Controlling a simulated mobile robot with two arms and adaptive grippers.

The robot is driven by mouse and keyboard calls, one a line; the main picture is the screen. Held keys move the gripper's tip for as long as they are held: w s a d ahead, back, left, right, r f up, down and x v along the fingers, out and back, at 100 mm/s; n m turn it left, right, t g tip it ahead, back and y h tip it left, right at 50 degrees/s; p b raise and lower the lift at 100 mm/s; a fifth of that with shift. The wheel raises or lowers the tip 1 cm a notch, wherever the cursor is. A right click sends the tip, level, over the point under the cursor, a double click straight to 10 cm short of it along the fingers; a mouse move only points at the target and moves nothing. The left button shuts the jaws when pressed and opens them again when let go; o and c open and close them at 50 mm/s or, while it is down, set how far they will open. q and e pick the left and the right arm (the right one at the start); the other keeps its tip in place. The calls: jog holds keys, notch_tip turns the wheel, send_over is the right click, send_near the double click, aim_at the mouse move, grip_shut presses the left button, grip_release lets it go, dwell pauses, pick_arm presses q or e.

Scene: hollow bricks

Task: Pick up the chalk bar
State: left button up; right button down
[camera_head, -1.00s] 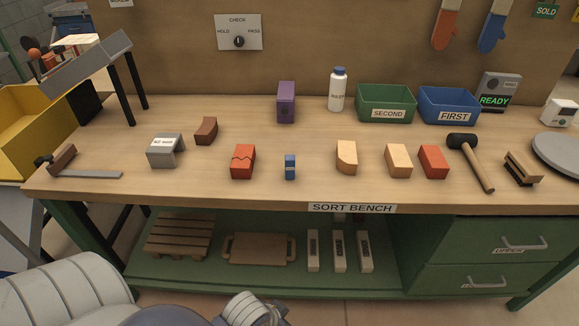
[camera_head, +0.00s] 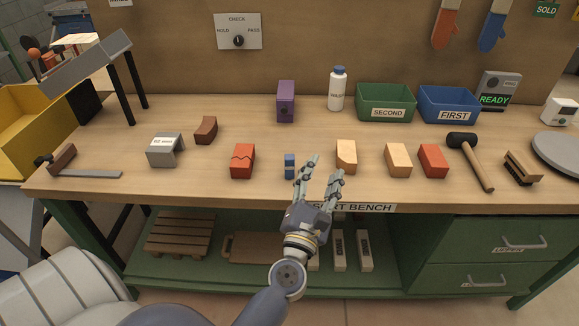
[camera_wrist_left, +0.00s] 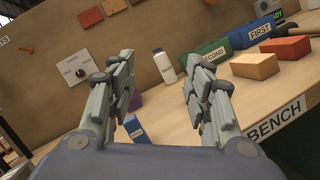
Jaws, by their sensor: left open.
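The small blue bar (camera_head: 289,166) with a darker band looks like the chalk bar. It stands on the bench near its front edge, and it also shows in the left wrist view (camera_wrist_left: 136,129), low, just inside the left finger. My left gripper (camera_head: 326,166) is open and empty. Its fingers reach up over the bench's front edge, to the right of the blue bar and apart from it in the head view. My right gripper is not in view.
On the wooden bench (camera_head: 260,190), a cracked red brick (camera_head: 243,161) is left of the bar. A tan rounded block (camera_head: 346,156) is close right of my fingers. A purple block (camera_head: 286,101) and a white bottle (camera_head: 337,90) stand behind. Bare wood lies behind the bar.

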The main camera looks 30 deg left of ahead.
aim_at(290, 162)
pick_arm(q)
jog(key=w+a+f+n+g+y, duration=0.1)
jog(key=a+f+n, duration=0.1)
jog(key=a+n, duration=0.1)
jog(key=w+a+f+n+g+y+p, duration=0.1)
jog(key=w+a+f+n+g+y, duration=0.1)
jog(key=a+n, duration=0.2)
jog(key=w+a+f+n+g+y, duration=0.1)
jog(key=a+f+n+g+y, duration=0.1)
jog(key=a+n, duration=0.1)
jog(key=shift+w+a+f, duration=0.15)
jog(key=shift+a+f, duration=0.05)
jog(key=shift+a, duration=0.25)
jog(key=x, duration=0.3)
jog(key=p+x, duration=0.1)
jog(key=shift+w+a+f, duration=0.1)
jog(key=shift+a+f, duration=0.2)
jog(key=shift+f, duration=0.1)
jog(key=shift+c, duration=1)
grip_shut()
